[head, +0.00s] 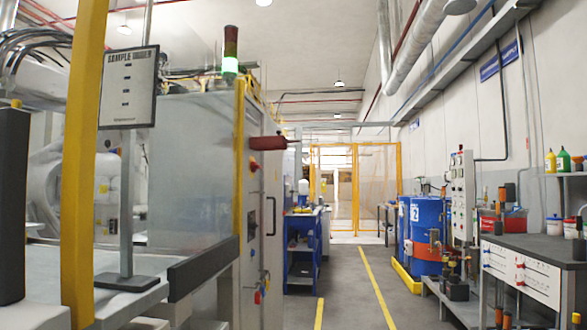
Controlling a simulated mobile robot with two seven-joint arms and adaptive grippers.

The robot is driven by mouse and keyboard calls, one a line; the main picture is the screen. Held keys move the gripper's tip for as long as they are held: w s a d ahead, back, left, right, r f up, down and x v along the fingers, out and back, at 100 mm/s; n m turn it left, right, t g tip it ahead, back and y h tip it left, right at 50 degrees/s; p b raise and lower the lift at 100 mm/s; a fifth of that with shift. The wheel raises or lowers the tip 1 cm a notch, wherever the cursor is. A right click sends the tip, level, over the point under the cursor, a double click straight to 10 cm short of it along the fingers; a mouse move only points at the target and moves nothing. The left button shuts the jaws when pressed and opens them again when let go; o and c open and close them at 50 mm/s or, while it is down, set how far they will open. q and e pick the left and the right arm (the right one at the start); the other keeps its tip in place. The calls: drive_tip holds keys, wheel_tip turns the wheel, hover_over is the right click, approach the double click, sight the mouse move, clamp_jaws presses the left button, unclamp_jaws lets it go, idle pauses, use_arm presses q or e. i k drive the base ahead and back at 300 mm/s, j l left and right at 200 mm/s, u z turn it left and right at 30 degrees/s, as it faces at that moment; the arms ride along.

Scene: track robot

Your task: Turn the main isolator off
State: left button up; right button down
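A grey machine cabinet (252,230) stands left of the aisle, its narrow side panel facing the aisle. A small red rotary knob (254,164) sits high on that panel; it may be the main isolator, but its marking and position are too small to read. A dark red cylindrical part (267,143) juts out just above it. A red switch or tag (257,297) and a small yellow one hang low on the same panel. Neither of my grippers is in view, so nothing is seen touching the cabinet.
A yellow post (82,170) and a sign stand (127,88) are close at left. A dark door handle (272,216) sticks out from the cabinet. The aisle (350,285) between yellow lines is clear. Blue drums (427,232) and a workbench (535,245) line the right.

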sight(254, 166)
drive_tip(key=i+l+u, duration=0.15)
drive_tip(key=i+u, duration=0.25)
drive_tip(key=i+l, duration=0.3)
drive_tip(key=l, duration=0.15)
drive_tip(key=i+l+u, duration=0.1)
drive_tip(key=i+l, duration=0.55)
drive_tip(key=l, duration=0.2)
drive_tip(key=i+l, duration=0.3)
drive_tip(key=l, duration=0.2)
drive_tip(key=j+u, duration=0.05)
